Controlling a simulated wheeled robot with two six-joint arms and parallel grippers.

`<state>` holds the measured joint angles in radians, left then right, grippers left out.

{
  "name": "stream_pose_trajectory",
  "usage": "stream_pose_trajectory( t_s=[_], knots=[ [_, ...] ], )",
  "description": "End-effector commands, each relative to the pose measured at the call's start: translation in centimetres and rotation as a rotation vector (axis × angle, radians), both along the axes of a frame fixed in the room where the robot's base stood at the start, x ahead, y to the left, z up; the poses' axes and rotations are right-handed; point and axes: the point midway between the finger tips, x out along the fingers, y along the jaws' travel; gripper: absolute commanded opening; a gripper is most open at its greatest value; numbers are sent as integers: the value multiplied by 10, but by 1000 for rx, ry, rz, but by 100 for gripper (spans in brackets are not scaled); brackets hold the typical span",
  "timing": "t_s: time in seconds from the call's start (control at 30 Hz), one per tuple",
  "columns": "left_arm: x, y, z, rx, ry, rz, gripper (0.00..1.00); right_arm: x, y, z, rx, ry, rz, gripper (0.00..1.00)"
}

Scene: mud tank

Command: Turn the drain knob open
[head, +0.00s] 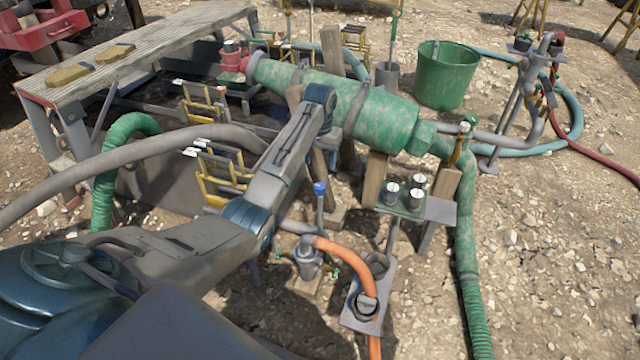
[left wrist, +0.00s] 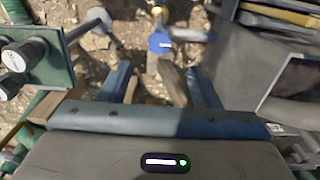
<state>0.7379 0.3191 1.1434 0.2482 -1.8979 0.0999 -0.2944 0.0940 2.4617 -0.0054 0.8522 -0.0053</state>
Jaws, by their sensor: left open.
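A blue knob (head: 320,188) tops a thin upright post, near the start of an orange hose in the head view. I take it for the drain knob; no label is readable. In the left wrist view a round blue knob (left wrist: 160,43) with a pale mark lies beyond the fingertips, roughly centred between them. My left gripper (left wrist: 160,85) is open, its two blue-grey fingers apart and apparently holding nothing. In the head view the fingers are not clearly visible behind my arm. My right gripper is not in view.
A green panel (head: 408,207) with white-topped black knobs stands just right of the post. A green cylinder (head: 360,108) on wooden supports lies behind. Yellow-and-black racks (head: 222,178) stand left. An orange hose (head: 343,253) runs below. Gravel at right is mostly clear.

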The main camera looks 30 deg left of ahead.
Motion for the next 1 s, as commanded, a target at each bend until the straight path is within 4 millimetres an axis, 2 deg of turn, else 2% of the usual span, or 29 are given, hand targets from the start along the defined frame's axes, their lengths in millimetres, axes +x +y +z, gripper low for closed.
stream_pose_trajectory(
  t_s=[0.03,0.3,0.5,0.63,0.9,0.93,1.0],
  knots=[
    [-1,-1,-12,-1,4,-1,57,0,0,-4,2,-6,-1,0],
    [-1,-1,-65,-1,3,-2,57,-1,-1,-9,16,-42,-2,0],
    [-1,-1,-90,0,0,-2,57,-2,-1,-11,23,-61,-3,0],
    [-1,-1,-97,1,1,-2,57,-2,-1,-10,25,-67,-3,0],
    [-1,-1,-97,1,0,-2,57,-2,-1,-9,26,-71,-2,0],
    [-1,-1,-97,1,0,-2,55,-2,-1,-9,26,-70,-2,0],
    [-1,-1,-97,1,0,-2,41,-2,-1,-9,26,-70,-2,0]
  ],
)
